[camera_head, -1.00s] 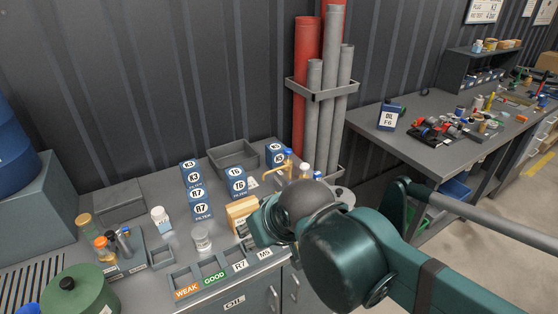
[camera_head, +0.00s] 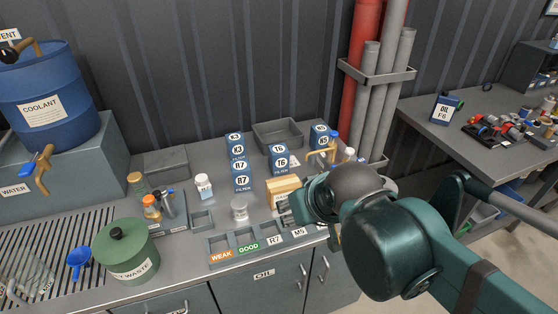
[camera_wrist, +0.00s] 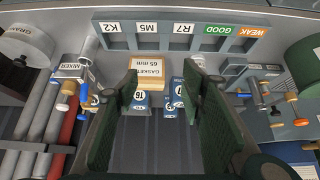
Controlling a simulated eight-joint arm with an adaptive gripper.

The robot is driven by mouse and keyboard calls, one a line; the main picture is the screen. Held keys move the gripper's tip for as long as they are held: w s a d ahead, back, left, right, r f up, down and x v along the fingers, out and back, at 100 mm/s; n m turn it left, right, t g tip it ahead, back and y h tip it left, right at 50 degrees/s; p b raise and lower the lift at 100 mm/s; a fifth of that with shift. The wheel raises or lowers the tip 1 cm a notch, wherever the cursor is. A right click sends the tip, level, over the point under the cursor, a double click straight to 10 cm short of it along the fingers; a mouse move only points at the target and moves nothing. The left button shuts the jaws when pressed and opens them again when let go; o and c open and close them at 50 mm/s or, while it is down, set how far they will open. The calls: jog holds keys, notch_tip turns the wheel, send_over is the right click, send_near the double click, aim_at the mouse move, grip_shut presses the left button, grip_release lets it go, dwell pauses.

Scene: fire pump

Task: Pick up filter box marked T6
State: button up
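The blue filter box marked T6 (camera_head: 279,158) stands upright on the grey counter, behind the tan gasket box and right of the boxes marked R7 and K3. It also shows in the wrist view (camera_wrist: 140,98), its label between my two fingers, close to the left one. My gripper (camera_wrist: 161,76) is open and empty, its dark green fingers spread wide above the counter. The fingers appear apart from the T6 box. In the head view, my wrist hides most of the gripper, right of the gasket box.
The gasket box (camera_head: 283,190) stands close in front of T6. R7 boxes (camera_head: 242,178) and K3 boxes (camera_head: 236,142) stand left, a K5 box (camera_head: 320,134) right. A grey bin (camera_head: 278,135) is behind. Labelled trays (camera_head: 246,246) line the front edge. Grey pipes (camera_head: 387,90) rise at right.

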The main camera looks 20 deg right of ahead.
dwell(0.4)
jog(key=o, duration=0.6)
jog(key=w+d+r+m+g+h+p, duration=0.1)
jog(key=w+d+r+m+g+p, duration=0.2)
jog(key=w+r, duration=0.6)
jog(key=m+g+h+p, duration=0.35)
jog(key=m+p, duration=0.55)
jog(key=m, duration=0.6)
send_over(280, 149)
notch_tip(280, 149, down, 4)
jog(key=shift+m+g, duration=0.3)
jog(key=shift+g, duration=0.15)
jog(key=f, duration=1.2)
jog(key=shift+a+f, duration=0.25)
jog(key=shift+a, duration=0.1)
